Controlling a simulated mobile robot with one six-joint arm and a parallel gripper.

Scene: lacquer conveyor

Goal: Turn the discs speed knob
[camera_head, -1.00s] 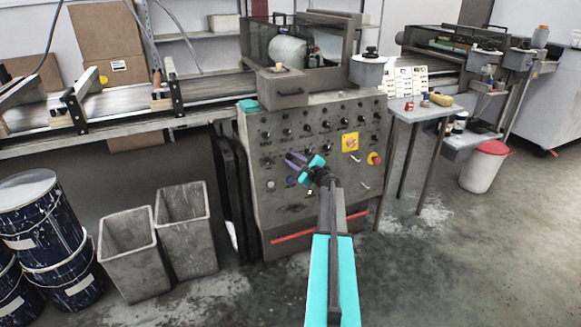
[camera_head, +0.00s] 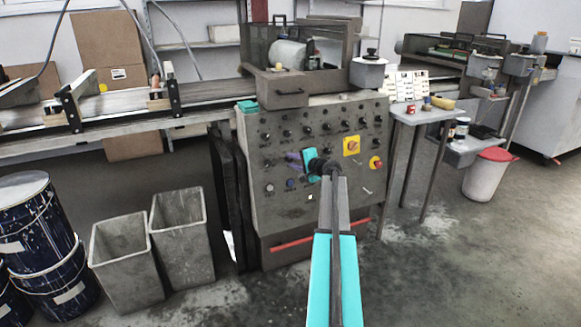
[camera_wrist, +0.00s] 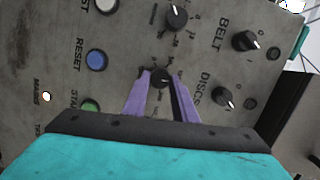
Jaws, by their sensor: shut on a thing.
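My gripper (camera_wrist: 161,77), with purple fingers, reaches the grey control panel (camera_head: 258,205). In the wrist view its fingers are on either side of a small black knob (camera_wrist: 160,79) with a white pointer mark, and are shut on it. The DISCS label (camera_wrist: 205,91) is just right of this knob. Another black knob (camera_wrist: 223,97) is beyond the label. In the head view my gripper (camera_head: 300,158) is against the panel's lower middle, and my arm hides the held knob.
The wrist view shows the BELT label (camera_wrist: 222,32), a blue RESET button (camera_wrist: 96,61) and a green button (camera_wrist: 89,105) close by. The head view shows a red emergency button (camera_head: 376,162), a yellow switch plate (camera_head: 351,146) and grey bins (camera_head: 182,240) left of the console.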

